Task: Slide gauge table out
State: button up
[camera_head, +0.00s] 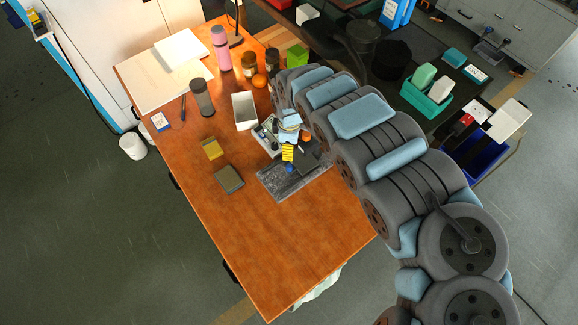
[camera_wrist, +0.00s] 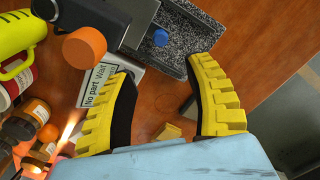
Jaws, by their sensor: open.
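A dark speckled gauge table (camera_head: 275,185) lies on the orange wooden bench, toward its right side. In the wrist view its speckled slab (camera_wrist: 205,25) shows at the top, with a grey rim and a dark block beside it. A blue knob (camera_wrist: 160,37) sits at the slab; it also shows in the head view (camera_head: 289,167). My gripper (camera_wrist: 160,68) is open and empty, its yellow ribbed fingers pointing toward the knob, which lies beyond the tips, between their lines. In the head view my gripper (camera_head: 287,153) is just behind the knob, partly hidden by my arm.
A white box (camera_head: 245,111), a yellow box (camera_head: 212,148) and a dark box (camera_head: 229,179) stand left. The bench's near end is clear.

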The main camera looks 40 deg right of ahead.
aim_at(289, 167)
notch_tip(289, 167, down, 12)
jog(key=shift+a+r+b, duration=0.15)
jog(key=shift+r+b, duration=0.05)
jog(key=shift+b, duration=0.65)
jog(key=shift+f, duration=0.5)
grip_shut()
jog(key=shift+r, duration=0.1)
